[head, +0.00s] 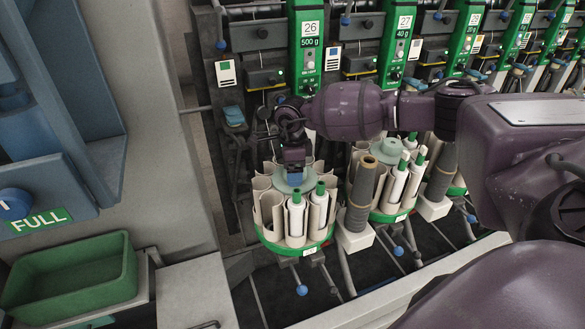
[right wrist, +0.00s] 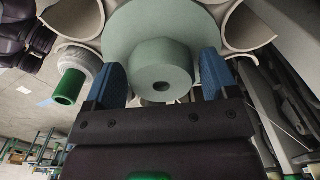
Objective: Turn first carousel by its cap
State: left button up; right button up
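The first carousel (head: 297,247) stands below the unit marked 26, with a green base ring, cream curved holders and several white tubes with green tops. Its pale green cap (right wrist: 162,66) is at the centre, with a small dark hole in its end. My right gripper (head: 294,176) is at the top of this carousel and hides part of the cap in the head view. In the right wrist view its two blue fingers (right wrist: 163,82) are apart, one on each side of the cap, with narrow gaps. My left gripper is not in view.
A second carousel (head: 390,217) with its own pale green cap (head: 386,150) stands close to the right. A dark cone on a white block (head: 355,238) is between them. A green bin (head: 70,275) is at lower left, and a green-tipped tube (right wrist: 70,85) is left of the fingers.

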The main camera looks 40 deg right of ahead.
jog(key=c, duration=1)
jog(key=shift+c, duration=0.2)
jog(key=n+b, duration=0.1)
jog(key=n, duration=0.4)
jog(key=shift+s+f+b, duration=0.1)
jog(key=shift+s+b, duration=0.05)
jog(key=shift+b, duration=0.15)
jog(key=shift+n, duration=0.7)
jog(key=shift+n+b, duration=0.35)
jog(key=shift+n, duration=0.25)
jog(key=o, duration=1.3)
